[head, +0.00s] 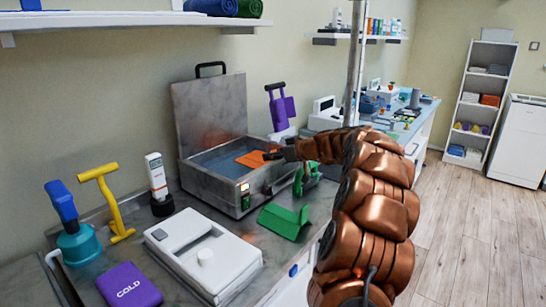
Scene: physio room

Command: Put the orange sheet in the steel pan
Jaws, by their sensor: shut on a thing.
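The steel pan (207,184) is a box-like bath on the counter with its lid (208,112) standing open at the back and blue-grey liquid or lining inside. The orange sheet (250,159) is small and flat and shows within the pan's opening, toward its right side. My gripper (270,154) reaches in from the right over the pan's right rim and is shut on the sheet's right edge. Whether the sheet touches the pan's inside or hangs just above it I cannot tell. The fingertips are small and dark here.
A green folded holder (284,220) and a green clamp-like thing (307,178) stand right of the pan. A purple-handled tool (281,107) stands behind it.

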